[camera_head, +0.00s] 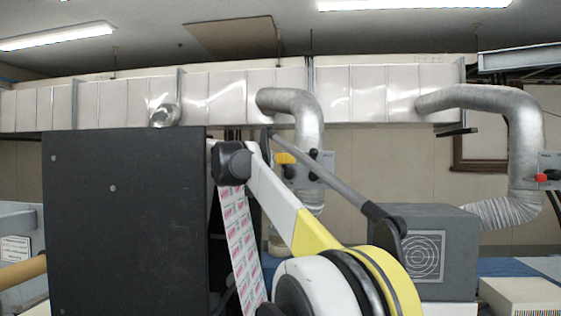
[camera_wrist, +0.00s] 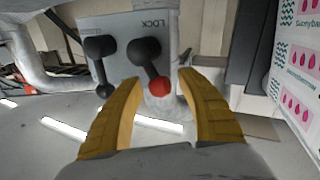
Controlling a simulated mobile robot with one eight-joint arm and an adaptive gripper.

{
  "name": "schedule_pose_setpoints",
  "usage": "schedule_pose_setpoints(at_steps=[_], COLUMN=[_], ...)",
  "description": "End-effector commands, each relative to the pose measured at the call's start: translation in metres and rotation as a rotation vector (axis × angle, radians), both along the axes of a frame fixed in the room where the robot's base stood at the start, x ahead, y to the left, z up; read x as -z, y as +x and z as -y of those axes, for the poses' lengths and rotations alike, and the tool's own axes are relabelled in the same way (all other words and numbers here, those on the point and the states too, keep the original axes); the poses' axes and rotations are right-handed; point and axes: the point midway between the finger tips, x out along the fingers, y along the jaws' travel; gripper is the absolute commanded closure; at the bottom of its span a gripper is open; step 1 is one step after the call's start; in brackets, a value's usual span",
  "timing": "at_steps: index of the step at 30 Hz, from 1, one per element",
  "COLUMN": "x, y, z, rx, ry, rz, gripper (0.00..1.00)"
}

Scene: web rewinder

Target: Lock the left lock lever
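A light grey panel marked LOCK (camera_wrist: 150,27) shows upside down in the wrist view. It carries a black lever with a red tip (camera_wrist: 146,60) near the middle and a second, all-black lever (camera_wrist: 101,62) to its left. My gripper (camera_wrist: 160,85) is open. Its two yellow fingers stand either side of the red-tipped lever with gaps on both sides, and nothing is held. In the head view the panel (camera_head: 327,162) is partly hidden behind my arm, and a yellow finger (camera_head: 285,158) shows beside it. Another red-knobbed lever (camera_head: 541,178) is at the far right.
A large dark box (camera_head: 125,220) stands left of my arm. A printed web (camera_head: 240,245) hangs beside it and also shows at the right of the wrist view (camera_wrist: 297,65). A grey cabinet (camera_head: 450,285) stands at the right. Silver ducts (camera_head: 302,115) run behind the panel.

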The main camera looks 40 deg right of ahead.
Motion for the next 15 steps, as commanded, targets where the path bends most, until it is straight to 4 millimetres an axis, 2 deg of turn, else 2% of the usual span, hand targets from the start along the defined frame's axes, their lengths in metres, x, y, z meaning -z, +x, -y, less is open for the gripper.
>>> schedule_pose_setpoints(at_steps=[1,3,4,15], x=[0.0000,0.0000,0.0000,0.0008], y=[0.0000,-0.0001,-0.0001,0.0004], z=[-0.0001,-0.0002,-0.0002,-0.0006], rx=[0.000,0.000,0.000,0.000], ry=[0.000,0.000,0.000,-0.010], rz=[0.000,0.000,0.000,-0.011], gripper=[0.72,0.93,1.00,1.00])
